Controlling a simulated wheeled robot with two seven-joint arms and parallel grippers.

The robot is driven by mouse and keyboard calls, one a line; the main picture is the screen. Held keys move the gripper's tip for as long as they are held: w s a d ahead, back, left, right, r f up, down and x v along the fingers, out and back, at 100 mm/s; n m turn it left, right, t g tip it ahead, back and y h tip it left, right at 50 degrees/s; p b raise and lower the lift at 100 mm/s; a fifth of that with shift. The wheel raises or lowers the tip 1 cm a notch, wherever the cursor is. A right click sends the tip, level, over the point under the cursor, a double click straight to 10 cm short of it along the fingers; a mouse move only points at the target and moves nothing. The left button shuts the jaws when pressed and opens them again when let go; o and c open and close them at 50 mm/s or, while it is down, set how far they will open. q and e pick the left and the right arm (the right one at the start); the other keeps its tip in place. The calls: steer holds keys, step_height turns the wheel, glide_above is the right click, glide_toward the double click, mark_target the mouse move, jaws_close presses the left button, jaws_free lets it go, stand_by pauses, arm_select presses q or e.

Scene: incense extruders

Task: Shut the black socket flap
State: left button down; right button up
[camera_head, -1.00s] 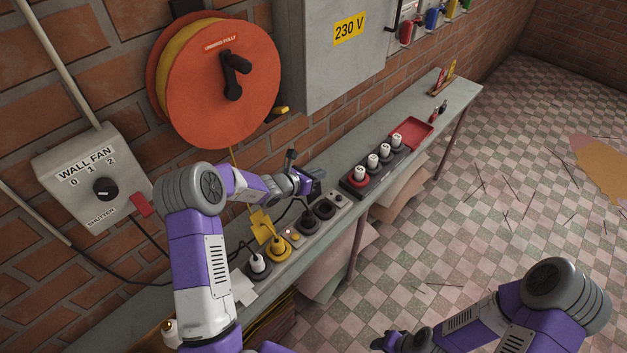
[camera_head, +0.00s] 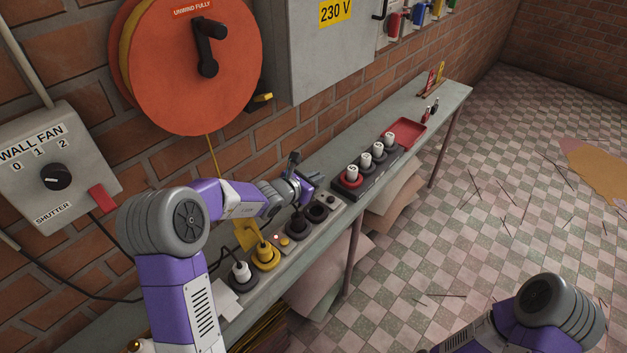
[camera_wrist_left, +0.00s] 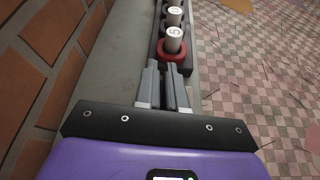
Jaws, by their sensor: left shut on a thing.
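My left gripper (camera_head: 309,183) is over the bench, just above and behind the black socket (camera_head: 298,223), which has a dark plug in it. The fingers are close together in the left wrist view (camera_wrist_left: 165,88), with a thin dark strip between them. The gripper is shut on what seems to be the black socket flap; the fingers mostly hide it, and its angle cannot be told. A round black piece (camera_head: 318,212) lies just right of the plug. My right gripper is out of view; only its arm shows at lower right.
A yellow flap (camera_head: 246,234) stands up behind a yellow plug (camera_head: 264,252). A white plug (camera_head: 240,271) is nearer. Further along the bench are a black strip with several white-topped pieces (camera_head: 378,150) and a red tray (camera_head: 411,130). The brick wall and orange reel (camera_head: 187,65) are behind.

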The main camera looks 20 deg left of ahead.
arm_select(q)
steer(key=shift+s+d+f, duration=0.1)
steer(key=shift+d+f, duration=0.05)
steer(key=shift+d, duration=0.05)
